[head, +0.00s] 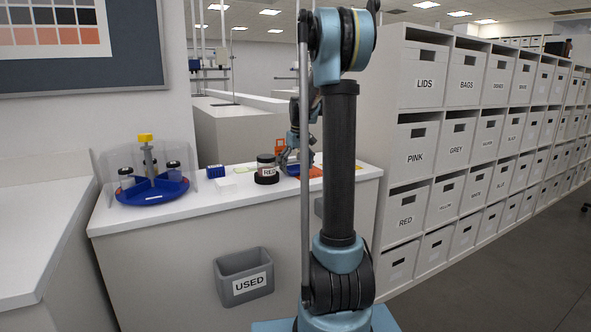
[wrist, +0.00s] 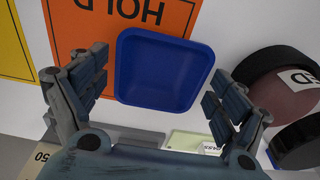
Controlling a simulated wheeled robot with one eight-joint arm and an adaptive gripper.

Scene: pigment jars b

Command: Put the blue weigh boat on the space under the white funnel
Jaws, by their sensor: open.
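The blue weigh boat (wrist: 163,72) is a square tray with rounded corners, lying partly over an orange HOLD card (wrist: 90,40) and partly over the white surface. In the head view the weigh boat (head: 292,170) is a small blue patch near the back of the counter, partly covered by my arm. My gripper (wrist: 155,85) is open, with a finger on each side of the weigh boat in the wrist view and nothing held.
A RED-labelled jar (head: 266,168) stands left of the weigh boat; it also shows in the wrist view (wrist: 287,85). A blue carousel (head: 152,190) with jars and a clear guard stands at the counter's left. A grey USED bin (head: 243,278) hangs on the front. Shelves of boxes stand right.

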